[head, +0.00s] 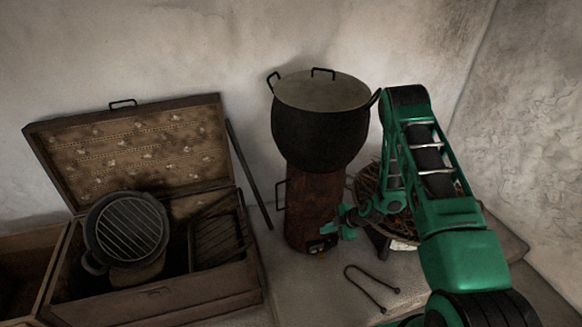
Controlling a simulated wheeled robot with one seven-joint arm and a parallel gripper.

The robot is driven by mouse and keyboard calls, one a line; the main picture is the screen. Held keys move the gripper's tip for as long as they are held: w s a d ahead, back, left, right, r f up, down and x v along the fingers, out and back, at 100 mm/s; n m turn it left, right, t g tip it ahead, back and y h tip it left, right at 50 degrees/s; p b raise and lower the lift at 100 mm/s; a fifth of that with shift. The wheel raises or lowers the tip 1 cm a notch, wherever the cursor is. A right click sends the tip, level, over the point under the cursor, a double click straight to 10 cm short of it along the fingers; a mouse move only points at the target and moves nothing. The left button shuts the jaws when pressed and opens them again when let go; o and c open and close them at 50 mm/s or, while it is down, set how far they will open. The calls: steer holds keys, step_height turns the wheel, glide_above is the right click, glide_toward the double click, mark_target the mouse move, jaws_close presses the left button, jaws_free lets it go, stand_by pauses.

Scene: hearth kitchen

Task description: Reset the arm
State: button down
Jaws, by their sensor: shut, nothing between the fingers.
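My green arm reaches in from the lower right and bends back down at its top. My gripper (342,219) is at the end of the arm, just in front of the rusty stove (314,200). It is shut and holds nothing. In the picture it overlaps the stove's right side; I cannot tell whether it touches. A large black pot (318,135) with a lid (321,90) stands on the stove.
An open wooden chest (150,300) at left holds a round grill pot (127,232) and a rack (217,238). A dark rod (248,175) leans on the wall. Tongs (371,288) lie on the ledge (310,290). A round brazier (367,184) stands behind my arm.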

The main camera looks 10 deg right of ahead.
steer(key=s+d+r+m+g+h, duration=0.1)
steer(key=s+d+r+m, duration=0.25)
steer(key=r, duration=0.75)
steer(key=s+d+r+m+g+h, duration=0.1)
steer(key=s+d+r+m+h, duration=0.2)
steer(key=r, duration=0.7)
steer(key=s+d+r+m+g, duration=0.1)
steer(key=s+d+r+m, duration=0.3)
steer(key=r, duration=0.7)
steer(key=s+d+r+m, duration=0.1)
steer(key=s+r+m, duration=0.3)
steer(key=s, duration=0.6)
steer(key=s+d+r+m+g, duration=0.1)
steer(key=s+r+m, duration=0.4)
steer(key=s+r, duration=0.2)
steer(key=s+r+m+g+h, duration=0.1)
steer(key=s+r+m, duration=0.4)
steer(key=s, duration=0.7)
steer(key=shift+s+d+r, duration=0.25)
steer(key=shift+s+d, duration=0.1)
steer(key=shift+d, duration=0.05)
